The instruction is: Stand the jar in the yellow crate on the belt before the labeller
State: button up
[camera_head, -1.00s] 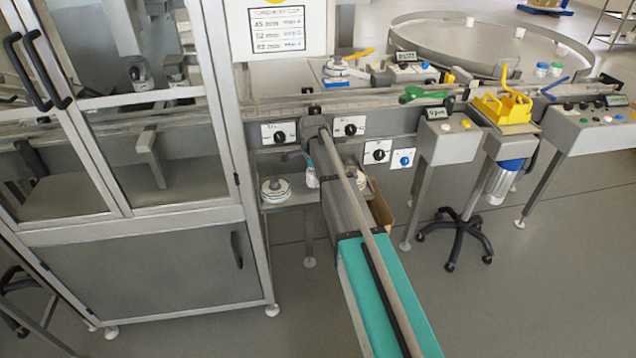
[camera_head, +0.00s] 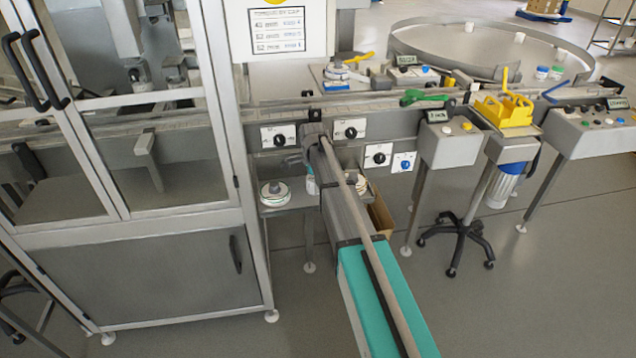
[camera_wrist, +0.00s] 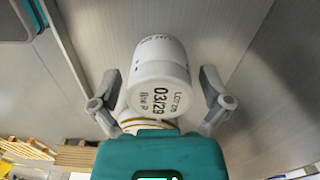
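A white jar (camera_wrist: 162,70) fills the middle of the wrist view. Its stamped base faces the camera, and my gripper (camera_wrist: 160,78) has one finger on each side of it; the exact contact is hard to see. In the head view the jar (camera_head: 311,184) hangs beside my arm below my gripper (camera_head: 303,165), partly hidden by the arm. The yellow crate (camera_head: 506,110) stands on a wheeled stand at the right; its inside is unclear. The belt (camera_head: 350,107) runs across behind my arm and into the glazed cabinet at the left.
Control plates with knobs (camera_head: 279,138) line the belt's front. A low shelf (camera_head: 292,205) with label rolls (camera_head: 275,192) lies below. A round turntable (camera_head: 470,42) is at the back. A green-handled item (camera_head: 425,97) lies by the belt. The cabinet frame (camera_head: 240,170) bounds the left.

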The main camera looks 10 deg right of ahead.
jog(key=shift+r, duration=0.1)
dwell(0.3)
notch_tip(320, 180, up, 12)
jog(key=p, duration=1.2)
dwell(0.7)
jog(key=shift+s, duration=0.1)
jog(key=s+d+n, duration=0.1)
jog(key=s+n, duration=1.5)
jog(key=s, duration=1.3)
jog(key=shift+d, duration=0.3)
